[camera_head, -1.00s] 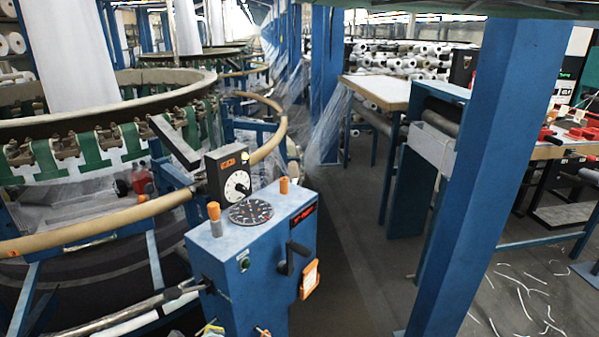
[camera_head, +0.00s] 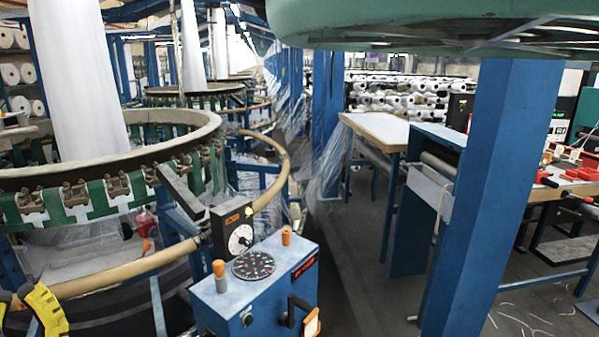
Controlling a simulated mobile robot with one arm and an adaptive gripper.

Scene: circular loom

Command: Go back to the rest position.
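My gripper (camera_head: 22,312) pokes into the bottom left corner of the head view. One yellow-and-black finger (camera_head: 45,311) shows there, and a sliver of another yellow part is at the left edge. A gap lies between the two parts, with the tan ring rail seen behind it. I see nothing held in the gap. The lower part of the gripper and the arm are outside the frame.
A blue control box (camera_head: 262,295) with a dial and orange-topped knobs stands at the bottom centre. The circular loom (camera_head: 95,160) fills the left. A blue post (camera_head: 500,190) and a worktable stand right. The floor aisle between looks clear.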

